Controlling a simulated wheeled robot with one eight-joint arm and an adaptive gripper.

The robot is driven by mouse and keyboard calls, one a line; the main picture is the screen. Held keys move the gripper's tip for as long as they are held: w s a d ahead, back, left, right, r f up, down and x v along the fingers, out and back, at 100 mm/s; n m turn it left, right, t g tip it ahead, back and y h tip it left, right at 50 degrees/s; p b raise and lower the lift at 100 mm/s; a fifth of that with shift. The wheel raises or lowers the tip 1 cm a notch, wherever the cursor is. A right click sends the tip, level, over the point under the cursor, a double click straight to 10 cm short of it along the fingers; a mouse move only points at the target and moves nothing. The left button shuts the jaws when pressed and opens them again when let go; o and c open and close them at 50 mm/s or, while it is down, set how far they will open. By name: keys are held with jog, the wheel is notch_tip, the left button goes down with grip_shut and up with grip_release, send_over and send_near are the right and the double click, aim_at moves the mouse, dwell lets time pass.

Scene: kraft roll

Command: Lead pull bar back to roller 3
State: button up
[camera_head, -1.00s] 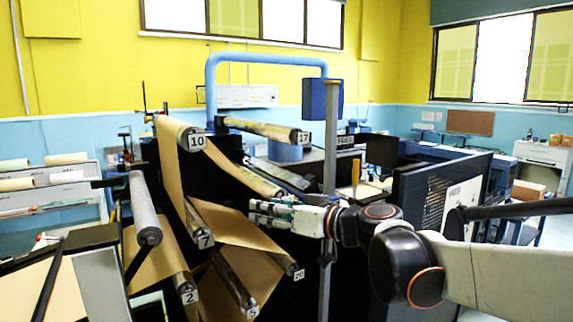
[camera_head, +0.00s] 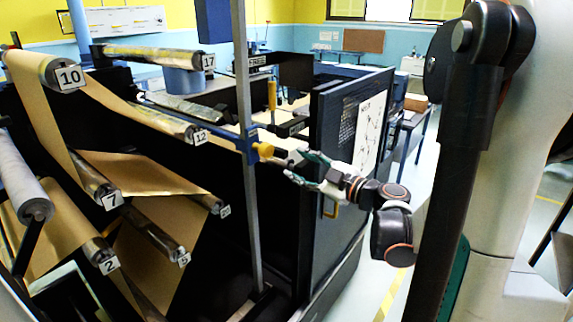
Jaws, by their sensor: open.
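My gripper (camera_head: 301,167) is open and empty, its fingers pointing left, in the middle of the head view. It appears just right of a yellow knob (camera_head: 263,150), with a small gap in the picture; the depth between them is unclear. The knob sits at the end of a blue bar (camera_head: 222,134), which crosses a grey upright post (camera_head: 245,205) and may be the pull bar. Kraft paper (camera_head: 48,115) runs over rollers numbered 10 (camera_head: 68,76), 7 (camera_head: 111,199) and 2 (camera_head: 108,264). I see no label 3.
Rollers 17 (camera_head: 207,61), 12 (camera_head: 198,136) and 5 (camera_head: 183,258) stick out from the dark machine. A dark door panel (camera_head: 345,165) with a paper sheet stands open behind my gripper. Open floor (camera_head: 420,215) lies to the right.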

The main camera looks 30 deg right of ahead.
aim_at(269, 152)
jog(key=x, duration=0.8)
jog(key=d+p+x, duration=0.1)
jog(key=x, duration=0.4)
jog(key=shift+w+a+f, duration=0.1)
jog(key=shift+w+f, duration=0.05)
jog(key=shift+f, duration=0.15)
jog(key=c, duration=1.1)
jog(key=s+a, duration=0.2)
jog(key=a, duration=0.5)
jog(key=s+a+b, duration=0.1)
jog(key=s+a, duration=0.2)
jog(key=a, duration=0.4)
jog(key=shift+a, duration=0.2)
jog(key=shift+s, duration=0.1)
